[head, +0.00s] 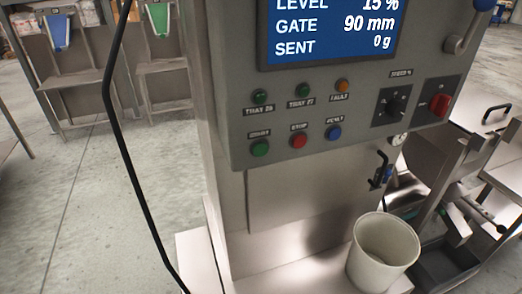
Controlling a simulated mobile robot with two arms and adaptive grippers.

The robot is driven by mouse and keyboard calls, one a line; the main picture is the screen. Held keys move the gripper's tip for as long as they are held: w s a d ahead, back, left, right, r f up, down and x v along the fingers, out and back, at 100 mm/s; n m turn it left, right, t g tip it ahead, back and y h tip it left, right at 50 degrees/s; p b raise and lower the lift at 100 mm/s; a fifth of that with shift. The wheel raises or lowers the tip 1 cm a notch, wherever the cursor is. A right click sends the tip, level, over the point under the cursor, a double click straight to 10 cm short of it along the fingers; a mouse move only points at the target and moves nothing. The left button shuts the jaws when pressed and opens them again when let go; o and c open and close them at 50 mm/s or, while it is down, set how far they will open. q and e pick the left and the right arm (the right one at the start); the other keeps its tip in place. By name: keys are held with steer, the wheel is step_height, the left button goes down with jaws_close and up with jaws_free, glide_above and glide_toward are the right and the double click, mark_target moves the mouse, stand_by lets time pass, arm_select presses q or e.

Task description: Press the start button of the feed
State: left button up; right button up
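The grey control panel (320,120) of the feed fills the upper middle of the head view. Its screen (330,30) reads level 15 %, gate 90 mm and sent 0 g. A green button (260,148) is at the left of the lower row; its label above is too blurred to read surely. Right of it are a red button (299,141) labelled stop and a blue button (333,132). Three small lamps sit in the row above: green, green and orange. Neither of my grippers is in view.
Right of the buttons are a black rotary knob (396,105) and a red switch (440,104). A pale bucket (382,252) stands below the panel. A black cable or bar (122,130) runs down the left. Metal frames stand at right; open floor lies at left.

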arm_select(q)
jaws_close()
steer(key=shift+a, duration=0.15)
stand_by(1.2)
